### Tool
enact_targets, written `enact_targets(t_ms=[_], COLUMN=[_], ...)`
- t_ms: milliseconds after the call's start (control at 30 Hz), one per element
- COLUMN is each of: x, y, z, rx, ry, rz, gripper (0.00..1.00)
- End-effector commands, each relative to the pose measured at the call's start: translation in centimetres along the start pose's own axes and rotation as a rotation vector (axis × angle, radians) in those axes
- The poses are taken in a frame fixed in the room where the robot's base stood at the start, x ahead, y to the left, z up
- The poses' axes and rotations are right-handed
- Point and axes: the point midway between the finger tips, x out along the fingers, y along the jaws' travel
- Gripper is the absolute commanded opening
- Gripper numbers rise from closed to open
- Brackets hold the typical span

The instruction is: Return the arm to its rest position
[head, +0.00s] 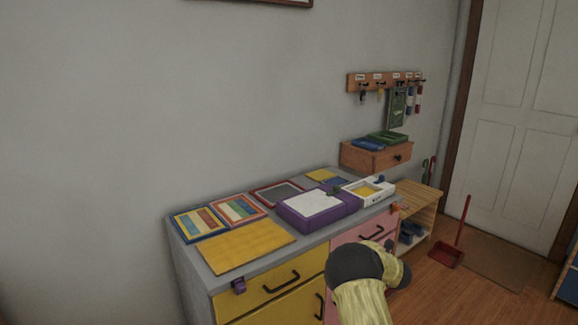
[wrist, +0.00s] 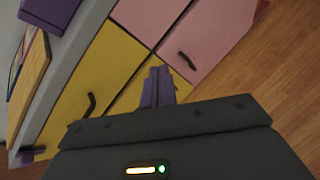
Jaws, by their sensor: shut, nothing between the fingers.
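My gripper (wrist: 159,85) shows in the wrist view with its purple fingers together and nothing between them. It hangs in front of the yellow and pink drawer fronts, apart from them as far as I can tell. In the head view my arm, pale yellow with a dark joint, stands in front of the dresser's pink drawers, and the fingers are hidden there. The dresser (head: 223,258) has a grey top, a yellow drawer (head: 262,290) and a pink drawer (head: 363,232), with dark handles.
On the dresser top lie a yellow mat (head: 240,250), a purple box (head: 318,207), a white tray (head: 368,191) and framed boards. A low wooden shelf (head: 423,205) and a red dustpan (head: 447,256) stand at right.

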Motion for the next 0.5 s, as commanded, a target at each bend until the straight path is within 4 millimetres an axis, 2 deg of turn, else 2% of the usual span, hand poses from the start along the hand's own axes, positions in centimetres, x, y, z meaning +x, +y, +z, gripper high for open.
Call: enact_targets(t_ms=[33, 100, 233, 367, 500], x=[-1.5, -3.4, -6.9, -10.7, -14.8], y=[-0.2, -0.7, -0.9, -0.6, 0.8], z=[1.1, 2.0, 2.5, 1.5, -0.8], rx=[0.137, 0.341, 0.720, 1.092, 1.477], ry=[-0.044, -0.097, -0.179, -0.239, -0.281], rz=[-0.037, -0.091, -0.174, -0.247, -0.329], gripper=[0.00, 0.00, 0.00, 0.00, 0.00])
